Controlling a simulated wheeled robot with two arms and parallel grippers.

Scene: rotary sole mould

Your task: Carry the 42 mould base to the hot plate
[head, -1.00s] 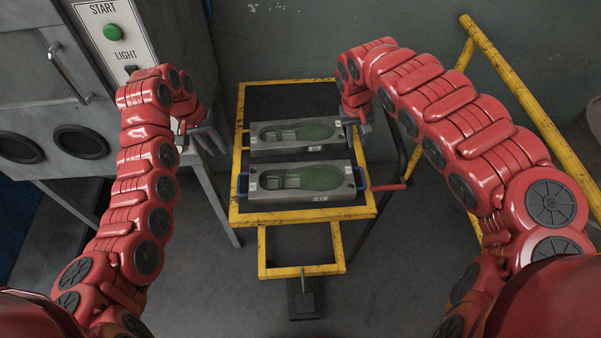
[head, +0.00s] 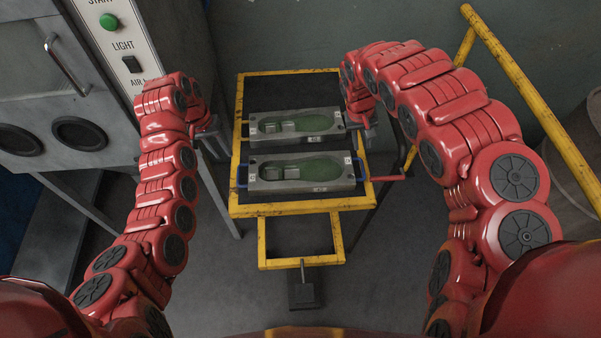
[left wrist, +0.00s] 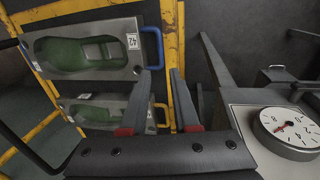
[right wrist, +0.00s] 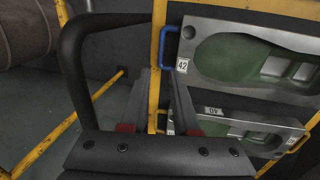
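The 42 mould base (head: 300,188) is the nearer of two grey moulds on the yellow-edged cart, with a green sole cavity and blue end handles. Its 42 label (right wrist: 182,65) shows in the right wrist view. It also appears in the left wrist view (left wrist: 118,66). My left gripper (head: 212,130) is left of the moulds, beside the cart edge. My right gripper (head: 365,124) is near the right end of the farther mould. Both grippers are open and neither holds a handle. No hot plate can be clearly identified.
The farther mould (head: 295,136) with yellow handles lies behind. The yellow cart (head: 300,208) has a black top and a red crank handle (head: 388,178). A grey cabinet with a green button stands left. A white numbered dial (left wrist: 287,127) shows. A yellow rail (head: 530,100) is right.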

